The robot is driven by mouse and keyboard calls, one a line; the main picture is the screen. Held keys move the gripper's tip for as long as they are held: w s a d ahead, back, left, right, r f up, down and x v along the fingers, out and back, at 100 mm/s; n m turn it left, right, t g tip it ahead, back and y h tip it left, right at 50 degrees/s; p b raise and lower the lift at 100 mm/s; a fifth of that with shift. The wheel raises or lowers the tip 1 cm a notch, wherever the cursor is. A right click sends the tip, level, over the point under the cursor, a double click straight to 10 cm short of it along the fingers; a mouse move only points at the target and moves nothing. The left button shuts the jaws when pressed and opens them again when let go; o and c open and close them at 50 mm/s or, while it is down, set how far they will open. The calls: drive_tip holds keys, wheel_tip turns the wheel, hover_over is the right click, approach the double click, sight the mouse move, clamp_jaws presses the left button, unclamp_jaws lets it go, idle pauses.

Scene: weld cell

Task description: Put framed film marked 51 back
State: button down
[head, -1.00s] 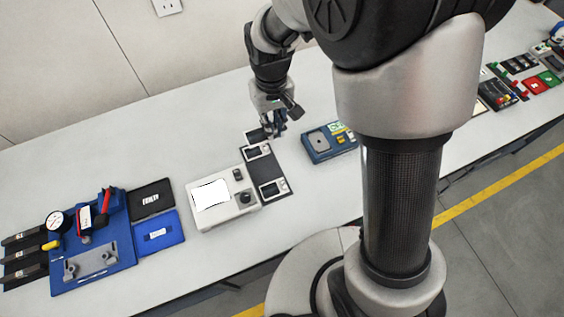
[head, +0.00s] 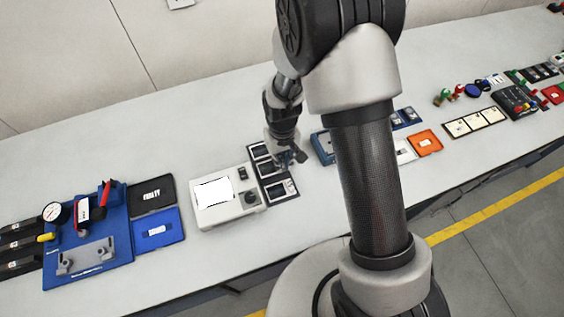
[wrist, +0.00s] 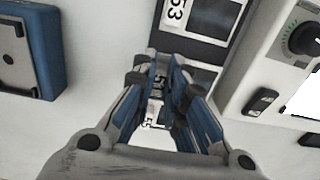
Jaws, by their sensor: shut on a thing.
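My gripper (head: 287,158) is over the right side of the black film rack (head: 254,146), beside its middle. In the wrist view its fingers (wrist: 163,80) are shut on a thin framed film (wrist: 158,72). Only a little of this film shows between the fingers; its label seems to begin with 5, and the rest is hidden. A framed film marked 53 (wrist: 208,18) lies in the rack, at the top of the wrist view. Another dark film window (wrist: 203,78) shows right beside the fingers. In the head view, a framed film (head: 281,189) lies at the rack's near end.
A white viewer box (head: 243,208) with a bright screen and knob stands left of the rack, close to it. A blue device (head: 321,146) stands to the right, partly behind my arm. Bare white table lies in front of the rack.

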drive_tip(key=shift+f, duration=0.55)
drive_tip(key=shift+f, duration=0.15)
drive_tip(key=c, duration=1.6)
unclamp_jaws()
drive_tip(key=s+d+r+t+p, duration=0.1)
drive_tip(key=d+r, duration=0.1)
drive_tip(key=r, duration=0.9)
drive_tip(key=s+d+r+p, duration=0.1)
drive_tip(key=r+p, duration=0.1)
drive_tip(key=r, duration=0.9)
drive_tip(key=s+d+r+m+t, duration=0.1)
drive_tip(key=s+d+r, duration=0.2)
drive_tip(key=s+r, duration=0.3)
drive_tip(key=s+d+r+m+t, duration=0.2)
drive_tip(key=s+d+r, duration=0.2)
drive_tip(key=s+r, duration=0.3)
drive_tip(key=s, duration=0.4)
drive_tip(key=shift+s+d+r+t, duration=0.15)
drive_tip(key=shift+s+r+t, duration=0.15)
